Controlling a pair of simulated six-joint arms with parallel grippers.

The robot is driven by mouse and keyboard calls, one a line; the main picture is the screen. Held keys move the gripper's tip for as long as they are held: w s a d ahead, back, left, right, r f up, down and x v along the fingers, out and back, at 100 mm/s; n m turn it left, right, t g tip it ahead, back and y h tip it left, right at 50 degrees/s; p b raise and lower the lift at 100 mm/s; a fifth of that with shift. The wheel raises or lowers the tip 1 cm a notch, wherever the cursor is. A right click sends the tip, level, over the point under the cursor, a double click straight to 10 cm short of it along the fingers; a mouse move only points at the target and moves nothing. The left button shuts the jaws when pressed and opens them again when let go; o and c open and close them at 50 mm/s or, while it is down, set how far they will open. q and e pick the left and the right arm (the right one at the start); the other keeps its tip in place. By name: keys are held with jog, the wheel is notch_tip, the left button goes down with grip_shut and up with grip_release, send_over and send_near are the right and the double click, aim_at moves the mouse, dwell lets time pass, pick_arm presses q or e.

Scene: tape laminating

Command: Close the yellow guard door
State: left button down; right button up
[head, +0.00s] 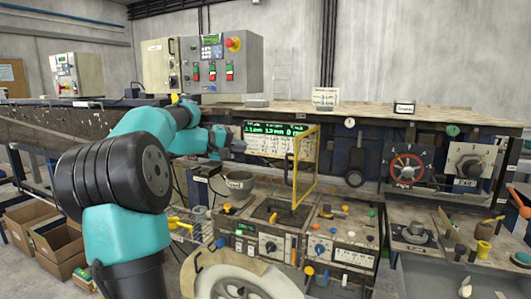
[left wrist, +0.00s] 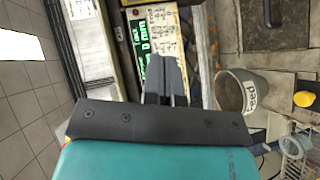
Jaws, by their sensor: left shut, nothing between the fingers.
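The yellow guard door (head: 295,168) is a thin upright frame in the middle of the head view. It stands swung out over the bench machine, in front of the label panel below the green display. My left gripper (head: 238,147) is to the left of the door, at about the height of its upper part, and apart from it in the picture. In the left wrist view its fingers (left wrist: 165,80) are shut with nothing between them, in front of the display panel. The door cannot be made out in that view. My right gripper does not show.
The green display (head: 275,130) is behind the door. A grey pot (head: 238,184) stands below my left gripper and also shows in the left wrist view (left wrist: 243,90). A machine with knobs (head: 265,240) lies below, and a large pale roll (head: 245,280) is at the front.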

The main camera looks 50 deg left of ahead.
pick_arm(q)
jog(key=d+x, duration=0.2)
jog(key=x, duration=1)
jog(key=shift+d+f, duration=0.35)
